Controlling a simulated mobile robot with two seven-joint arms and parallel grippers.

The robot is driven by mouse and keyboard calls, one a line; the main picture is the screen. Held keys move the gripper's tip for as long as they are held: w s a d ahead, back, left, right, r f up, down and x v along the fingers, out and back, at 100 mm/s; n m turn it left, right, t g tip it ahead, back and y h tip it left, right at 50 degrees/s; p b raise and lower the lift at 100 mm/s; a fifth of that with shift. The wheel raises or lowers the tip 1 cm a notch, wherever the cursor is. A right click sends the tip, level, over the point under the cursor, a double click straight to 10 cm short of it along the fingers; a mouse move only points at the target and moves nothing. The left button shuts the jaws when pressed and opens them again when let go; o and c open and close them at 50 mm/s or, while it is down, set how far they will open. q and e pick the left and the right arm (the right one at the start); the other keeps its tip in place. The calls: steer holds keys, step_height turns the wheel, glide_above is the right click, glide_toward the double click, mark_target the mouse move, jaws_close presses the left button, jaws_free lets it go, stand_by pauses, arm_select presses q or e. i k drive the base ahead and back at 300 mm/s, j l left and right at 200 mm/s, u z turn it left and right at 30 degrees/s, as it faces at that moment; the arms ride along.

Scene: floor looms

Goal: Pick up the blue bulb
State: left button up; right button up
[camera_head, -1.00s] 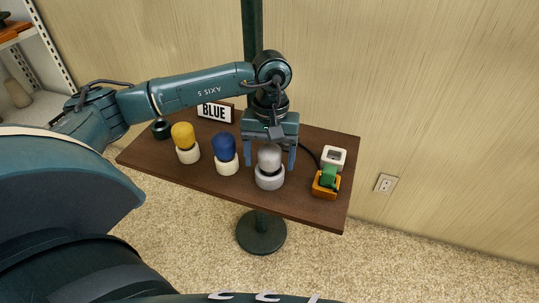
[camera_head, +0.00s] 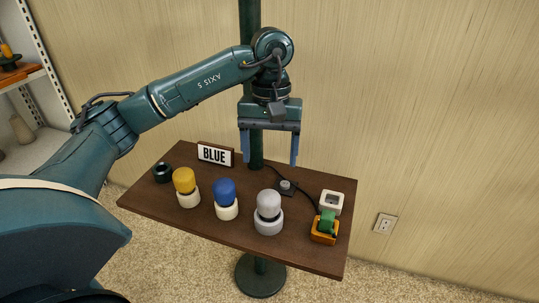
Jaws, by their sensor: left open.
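The blue bulb (camera_head: 225,192) stands upright on a white base on the brown table (camera_head: 200,228), between the yellow bulb (camera_head: 184,181) and the grey bulb (camera_head: 268,204). A sign reading BLUE (camera_head: 215,154) stands behind it at the table's back edge. My left gripper (camera_head: 268,160) is open and empty, fingers pointing down. It hangs above the back of the table, to the right of and higher than the blue bulb, touching nothing. My right gripper is not in view.
A dark ring-shaped object (camera_head: 162,173) lies at the table's left end. A small device with a cable (camera_head: 286,187) sits behind the grey bulb. An orange and green item (camera_head: 325,227) and a white box (camera_head: 331,202) stand at the right end. A wall is behind.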

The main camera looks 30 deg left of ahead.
mark_target(225, 197)
steer(key=k, duration=1)
